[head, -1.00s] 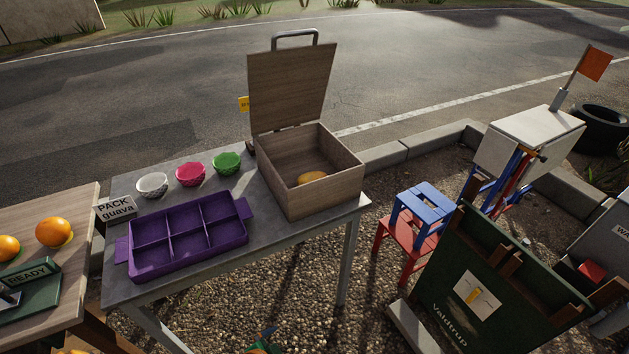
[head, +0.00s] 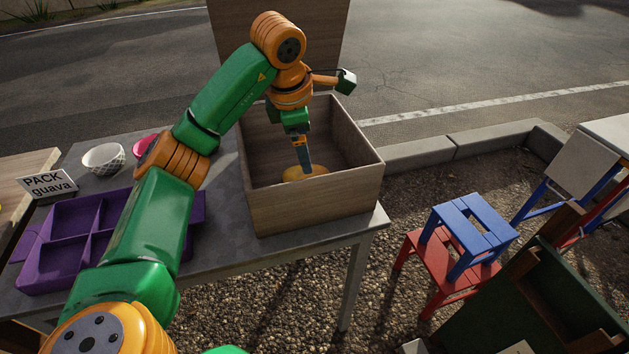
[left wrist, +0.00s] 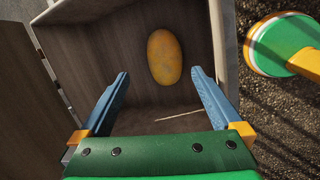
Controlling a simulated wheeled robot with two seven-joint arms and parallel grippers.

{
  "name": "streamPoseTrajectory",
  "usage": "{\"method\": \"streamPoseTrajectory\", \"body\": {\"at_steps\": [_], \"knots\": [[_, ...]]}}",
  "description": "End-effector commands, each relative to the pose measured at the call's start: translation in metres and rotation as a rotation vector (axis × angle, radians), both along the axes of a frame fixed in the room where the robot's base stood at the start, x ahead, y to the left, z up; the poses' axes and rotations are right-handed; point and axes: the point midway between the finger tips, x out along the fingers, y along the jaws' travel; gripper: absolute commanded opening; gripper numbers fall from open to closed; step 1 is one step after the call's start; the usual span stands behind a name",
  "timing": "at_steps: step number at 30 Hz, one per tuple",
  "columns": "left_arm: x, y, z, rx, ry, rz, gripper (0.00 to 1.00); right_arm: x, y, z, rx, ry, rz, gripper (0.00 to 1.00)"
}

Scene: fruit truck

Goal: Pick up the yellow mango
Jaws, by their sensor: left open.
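The yellow mango (head: 306,173) lies on the floor of the open wooden box (head: 312,205). It also shows in the left wrist view (left wrist: 164,56), beyond my fingertips and roughly between their lines. My left gripper (head: 304,168) reaches down into the box from above, its fingers pointing at the mango. In the left wrist view my left gripper (left wrist: 160,75) has its two blue fingers spread apart with nothing between them. Whether a finger touches the mango cannot be told. My right gripper is not in view.
The box's walls surround my gripper, and its raised lid (head: 230,30) stands behind. On the grey table (head: 215,240) are a purple divided tray (head: 75,275), a white bowl (head: 104,158) and a pink bowl (head: 144,145). Blue and red stools (head: 470,228) stand to the right.

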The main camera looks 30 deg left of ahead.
Motion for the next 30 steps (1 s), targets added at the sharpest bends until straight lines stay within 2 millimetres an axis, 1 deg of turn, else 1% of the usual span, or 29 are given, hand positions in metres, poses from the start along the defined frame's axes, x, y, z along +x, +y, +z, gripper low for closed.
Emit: {"method": "streamPoseTrajectory", "body": {"at_steps": [1,3,6,10,14,15,18,24,26,27,29,30], "knots": [[0.002,0.001,-0.013,-0.001,0.007,-0.001,1.00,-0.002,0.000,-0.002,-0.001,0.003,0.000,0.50],[0.008,0.002,-0.027,-0.003,0.007,0.001,1.00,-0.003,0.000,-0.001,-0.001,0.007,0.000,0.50],[0.014,0.003,-0.044,-0.004,0.005,0.000,1.00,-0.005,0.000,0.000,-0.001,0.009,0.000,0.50],[0.017,0.005,-0.061,-0.005,0.004,0.000,1.00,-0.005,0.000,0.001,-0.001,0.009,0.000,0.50],[0.019,0.011,-0.087,-0.005,0.006,0.000,1.00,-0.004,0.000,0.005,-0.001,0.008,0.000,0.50],[0.022,0.011,-0.094,-0.006,0.005,-0.002,1.00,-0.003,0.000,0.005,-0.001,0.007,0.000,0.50],[0.025,0.012,-0.104,-0.005,0.003,0.000,1.00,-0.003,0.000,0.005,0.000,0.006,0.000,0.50],[0.026,0.012,-0.105,-0.005,0.001,-0.002,1.00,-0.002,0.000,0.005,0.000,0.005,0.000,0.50],[0.026,0.012,-0.105,-0.005,0.001,-0.002,0.84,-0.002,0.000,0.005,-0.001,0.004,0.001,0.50],[0.026,0.012,-0.104,-0.005,0.001,-0.002,0.73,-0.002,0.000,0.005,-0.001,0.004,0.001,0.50],[0.026,0.012,-0.104,-0.005,0.001,-0.002,0.57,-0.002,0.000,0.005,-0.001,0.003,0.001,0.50],[0.026,0.012,-0.104,-0.005,0.001,-0.002,0.46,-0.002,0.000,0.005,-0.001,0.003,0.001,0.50]]}}
